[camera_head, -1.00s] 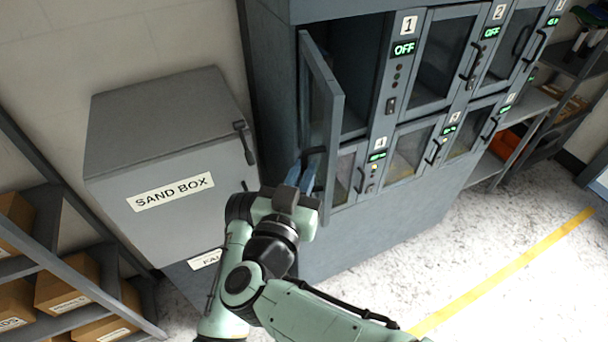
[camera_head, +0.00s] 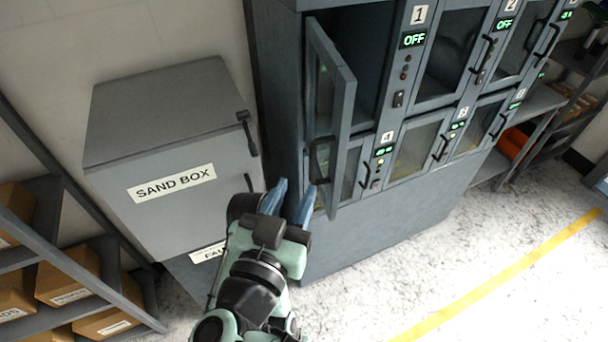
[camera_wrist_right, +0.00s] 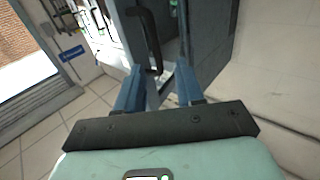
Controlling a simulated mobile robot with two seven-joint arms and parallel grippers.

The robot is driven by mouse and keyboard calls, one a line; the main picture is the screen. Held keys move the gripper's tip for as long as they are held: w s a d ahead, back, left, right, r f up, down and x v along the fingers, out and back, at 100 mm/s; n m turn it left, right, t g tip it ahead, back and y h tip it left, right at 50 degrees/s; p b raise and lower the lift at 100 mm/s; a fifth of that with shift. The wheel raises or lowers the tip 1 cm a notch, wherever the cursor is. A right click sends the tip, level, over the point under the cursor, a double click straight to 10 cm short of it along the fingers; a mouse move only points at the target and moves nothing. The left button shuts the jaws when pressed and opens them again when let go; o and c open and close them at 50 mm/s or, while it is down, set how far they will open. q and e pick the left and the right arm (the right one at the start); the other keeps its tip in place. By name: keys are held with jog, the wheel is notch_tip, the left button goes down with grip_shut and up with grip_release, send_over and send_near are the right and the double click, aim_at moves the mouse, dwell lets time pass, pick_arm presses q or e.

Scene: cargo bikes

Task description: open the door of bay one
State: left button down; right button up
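The door of bay one (camera_head: 344,130) stands swung open towards the left, its glass pane edge-on to my head view. Its black handle (camera_head: 313,160) is on the outer face near the free lower end. The open bay (camera_head: 362,62) beside it is dark inside. My right gripper (camera_head: 287,198) is just below and left of the handle, its two blue fingers apart with nothing seen between them. In the right wrist view the handle (camera_wrist_right: 149,38) reaches down towards the gap between the open fingertips (camera_wrist_right: 158,80); contact cannot be told. My left gripper is not in view.
A grey sand box (camera_head: 165,150) stands close on the left of the locker cabinet. Shelves with cardboard boxes (camera_head: 68,275) are at the lower left. The other bay doors, such as bay two's (camera_head: 505,50), look shut. The floor at right (camera_head: 400,280) is clear.

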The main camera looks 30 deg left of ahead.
jog(key=v, duration=0.6)
jog(key=shift+b, duration=0.4)
jog(key=shift+w, duration=0.1)
